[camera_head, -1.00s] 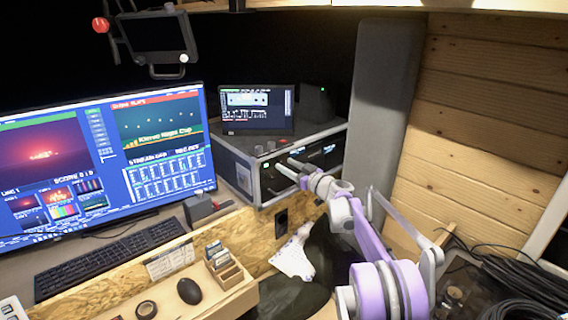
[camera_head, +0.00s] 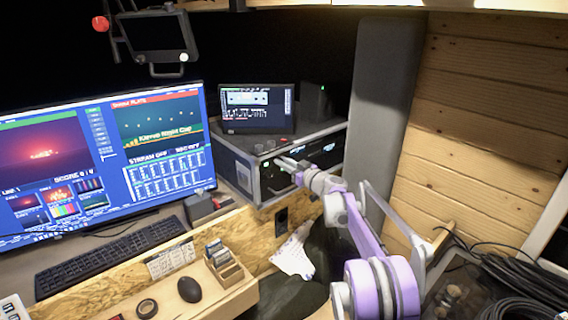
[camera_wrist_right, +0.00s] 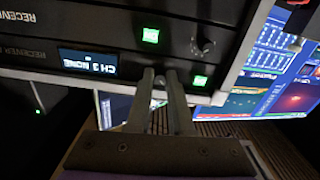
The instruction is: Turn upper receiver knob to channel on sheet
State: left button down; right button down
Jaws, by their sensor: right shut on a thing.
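The receiver rack (camera_head: 243,172) stands right of the big monitor. In the right wrist view its two receiver fronts appear upside down. The upper receiver (camera_wrist_right: 110,62), lower in that picture, has a lit display (camera_wrist_right: 88,64) reading about "CH 3 HOME". My right gripper (camera_wrist_right: 161,76) is shut on the upper receiver knob, which the fingertips mostly hide. In the head view my right gripper (camera_head: 284,162) is at the rack's front. The other receiver's knob (camera_wrist_right: 203,47) is free. A white sheet (camera_head: 294,254) lies below the rack; its writing is unreadable. My left gripper is out of view.
A small screen (camera_head: 256,107) stands on the rack. A printed card (camera_head: 170,261) lies against the wooden desk ledge, near a card box (camera_head: 228,268) and a mouse (camera_head: 189,290). Coiled cables (camera_head: 520,285) lie at the right. A grey padded panel (camera_head: 383,100) stands beside the rack.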

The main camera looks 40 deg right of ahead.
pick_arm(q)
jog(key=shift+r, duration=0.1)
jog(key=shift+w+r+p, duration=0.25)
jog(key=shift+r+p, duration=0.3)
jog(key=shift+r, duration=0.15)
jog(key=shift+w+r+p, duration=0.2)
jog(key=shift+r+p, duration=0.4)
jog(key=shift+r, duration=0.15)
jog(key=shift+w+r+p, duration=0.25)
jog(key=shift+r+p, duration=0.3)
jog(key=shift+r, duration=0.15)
pick_arm(e)
jog(key=shift+r+m, duration=0.1)
jog(key=shift+m, duration=3.2)
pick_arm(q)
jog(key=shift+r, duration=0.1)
pick_arm(e)
jog(key=shift+m, duration=0.3)
jog(key=c, duration=0.8)
grip_release()
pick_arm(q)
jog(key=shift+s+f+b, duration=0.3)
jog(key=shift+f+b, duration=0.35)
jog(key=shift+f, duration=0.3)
pick_arm(e)
jog(key=s, duration=1)
jog(key=shift+s+d, duration=0.4)
jog(key=shift+d, duration=0.05)
